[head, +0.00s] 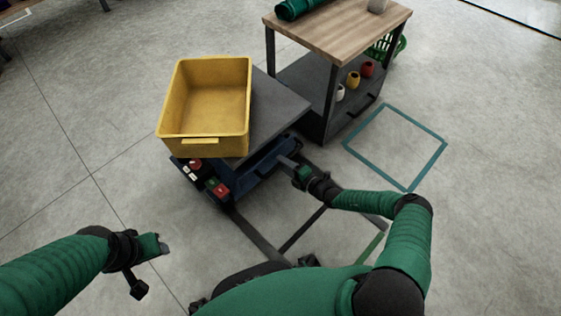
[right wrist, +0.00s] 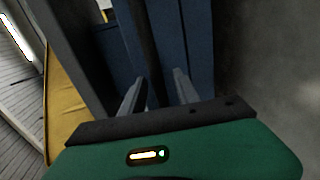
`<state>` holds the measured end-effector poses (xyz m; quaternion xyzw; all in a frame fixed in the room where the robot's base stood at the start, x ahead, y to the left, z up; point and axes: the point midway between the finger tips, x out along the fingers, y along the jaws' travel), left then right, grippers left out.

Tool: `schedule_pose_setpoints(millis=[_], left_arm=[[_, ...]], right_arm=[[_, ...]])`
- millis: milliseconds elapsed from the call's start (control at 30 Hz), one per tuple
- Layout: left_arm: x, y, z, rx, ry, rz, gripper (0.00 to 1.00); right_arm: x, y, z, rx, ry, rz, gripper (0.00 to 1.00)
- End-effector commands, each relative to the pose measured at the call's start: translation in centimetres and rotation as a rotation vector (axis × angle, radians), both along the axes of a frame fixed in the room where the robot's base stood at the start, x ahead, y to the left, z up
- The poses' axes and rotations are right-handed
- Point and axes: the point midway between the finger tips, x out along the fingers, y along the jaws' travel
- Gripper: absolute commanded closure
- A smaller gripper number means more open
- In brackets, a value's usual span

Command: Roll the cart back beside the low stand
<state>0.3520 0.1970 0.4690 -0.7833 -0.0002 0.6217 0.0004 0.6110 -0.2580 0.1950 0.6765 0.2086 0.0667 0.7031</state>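The cart (head: 283,103) has a dark grey top and a blue body, and it carries a yellow bin (head: 207,95). The stand (head: 345,30) has a wooden top and a dark lower shelf, and is close behind the cart at right. My right gripper (head: 289,163) is at the cart's near right side. In the right wrist view its two fingers (right wrist: 160,90) are apart, on either side of a dark upright bar (right wrist: 146,45) in front of blue panels (right wrist: 190,45). I see no clear grip on the bar. My left gripper (head: 160,246) is over bare floor, its fingers unclear.
A teal outlined square (head: 413,125) is on the floor right of the stand. Several small pots (head: 353,81) stand on the lower shelf. A green basket (head: 398,45) is behind the stand. Floor at left is clear.

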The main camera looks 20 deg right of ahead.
Motion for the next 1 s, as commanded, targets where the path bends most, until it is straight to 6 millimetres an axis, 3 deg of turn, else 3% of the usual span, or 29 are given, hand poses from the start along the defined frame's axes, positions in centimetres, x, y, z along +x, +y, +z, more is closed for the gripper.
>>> schedule_pose_setpoints(millis=[33, 200, 500, 700, 1000], left_arm=[[0.0, 0.0, 1.5, 0.000, 0.000, 0.000, 0.47], [0.0, 0.0, 4.1, 0.000, 0.000, 0.000, 0.47], [0.0, 0.0, 6.7, 0.000, 0.000, 0.000, 0.47], [0.0, 0.0, 6.9, 0.000, 0.000, 0.000, 0.47], [0.0, 0.0, 6.9, 0.000, 0.000, 0.000, 0.47]], right_arm=[[-1.1, -0.6, 1.0, 0.002, 0.002, -0.004, 0.63], [-5.6, -2.5, 2.1, 0.001, 0.003, -0.004, 0.63], [-12.3, -5.1, 3.1, 0.001, 0.003, -0.001, 0.63], [-13.6, -5.6, 3.0, 0.003, 0.002, 0.000, 0.63], [-13.6, -5.6, 3.0, 0.002, 0.002, 0.001, 0.63]])
